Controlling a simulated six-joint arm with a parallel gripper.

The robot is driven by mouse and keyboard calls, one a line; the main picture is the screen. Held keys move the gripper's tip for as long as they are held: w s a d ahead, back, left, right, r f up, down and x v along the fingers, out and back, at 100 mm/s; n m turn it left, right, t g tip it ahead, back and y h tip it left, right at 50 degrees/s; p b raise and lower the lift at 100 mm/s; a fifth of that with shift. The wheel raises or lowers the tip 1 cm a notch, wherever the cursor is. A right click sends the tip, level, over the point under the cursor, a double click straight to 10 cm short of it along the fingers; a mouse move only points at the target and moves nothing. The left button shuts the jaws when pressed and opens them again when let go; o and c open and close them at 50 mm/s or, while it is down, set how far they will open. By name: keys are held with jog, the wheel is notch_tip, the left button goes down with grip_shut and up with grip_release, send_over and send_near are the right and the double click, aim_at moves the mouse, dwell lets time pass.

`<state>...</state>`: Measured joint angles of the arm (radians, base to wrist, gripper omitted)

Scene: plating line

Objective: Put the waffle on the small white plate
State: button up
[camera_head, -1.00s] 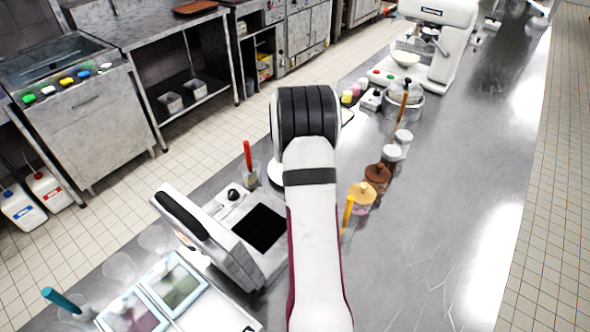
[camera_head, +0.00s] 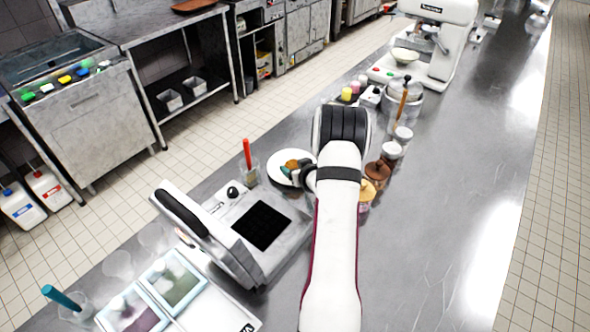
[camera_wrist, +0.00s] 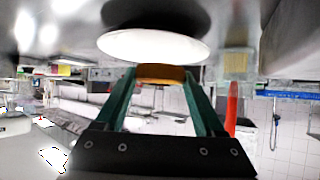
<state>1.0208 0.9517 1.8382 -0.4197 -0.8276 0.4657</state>
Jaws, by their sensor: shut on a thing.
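The waffle (camera_wrist: 161,73) is a golden-brown round piece held between the two green fingers of my gripper (camera_wrist: 160,84) in the wrist view. In the head view the waffle (camera_head: 293,164) shows at the tips of my gripper (camera_head: 288,170), over the small white plate (camera_head: 281,158). In the wrist view the white plate (camera_wrist: 152,45) shows just past the waffle. I cannot tell whether the waffle touches the plate. My forearm hides part of the counter on the right of the plate.
A waffle iron (camera_head: 228,232) with its lid raised stands left of my arm. A glass with a red-handled tool (camera_head: 248,165) is close to the plate's left. Several jars (camera_head: 378,173) line the right side of my arm. The counter's right side is clear.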

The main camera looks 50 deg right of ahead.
aim_at(299, 190)
jog(key=shift+f, duration=0.85)
jog(key=shift+f, duration=0.1)
jog(key=shift+f, duration=0.5)
jog(key=o, duration=0.8)
jog(key=shift+r, duration=0.2)
jog(key=v, duration=0.4)
jog(key=shift+r, duration=0.5)
